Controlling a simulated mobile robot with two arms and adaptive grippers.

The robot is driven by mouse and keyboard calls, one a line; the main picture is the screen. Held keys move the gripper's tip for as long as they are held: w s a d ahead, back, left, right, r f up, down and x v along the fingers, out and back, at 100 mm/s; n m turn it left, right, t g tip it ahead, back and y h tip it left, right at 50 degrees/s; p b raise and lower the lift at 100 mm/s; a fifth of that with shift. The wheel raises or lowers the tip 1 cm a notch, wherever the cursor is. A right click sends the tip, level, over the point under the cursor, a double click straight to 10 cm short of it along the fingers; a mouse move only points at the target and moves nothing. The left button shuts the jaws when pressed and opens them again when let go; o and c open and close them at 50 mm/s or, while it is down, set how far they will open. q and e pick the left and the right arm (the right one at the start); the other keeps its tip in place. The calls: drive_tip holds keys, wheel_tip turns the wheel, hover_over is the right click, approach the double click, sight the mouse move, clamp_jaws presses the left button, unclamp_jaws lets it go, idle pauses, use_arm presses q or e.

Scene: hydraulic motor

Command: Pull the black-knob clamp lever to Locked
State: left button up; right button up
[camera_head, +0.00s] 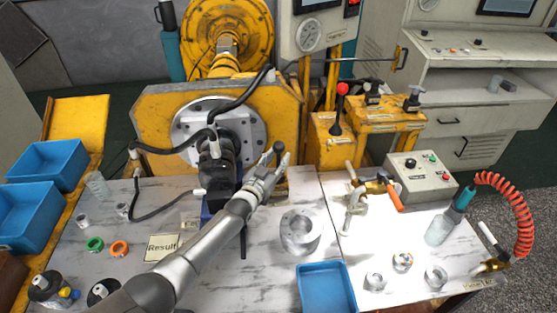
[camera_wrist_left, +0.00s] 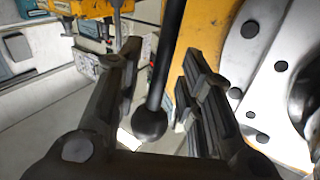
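The black-knob clamp lever (camera_wrist_left: 150,122) shows in the left wrist view as a dark rod coming down from the top edge and ending in a round black ball. My left gripper (camera_wrist_left: 160,62) is open, with one finger on each side of the lever. Gaps show between the rod and both fingers. In the head view my left gripper (camera_head: 276,158) is in front of the yellow machine, right of the black motor (camera_head: 216,165). The lever is hard to make out there beside the fingers. My right gripper is in neither view.
The yellow machine frame (camera_head: 283,115) and round flange stand close to the gripper. A red-knob lever (camera_head: 342,90) rises to the right. A metal ring part (camera_head: 301,232), blue tray (camera_head: 326,288) and control box (camera_head: 422,178) occupy the table. Black hoses loop around the motor.

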use_arm(q)
drive_tip(key=shift+w+d, duration=0.2)
drive_tip(key=shift+w, duration=0.4)
clamp_jaws()
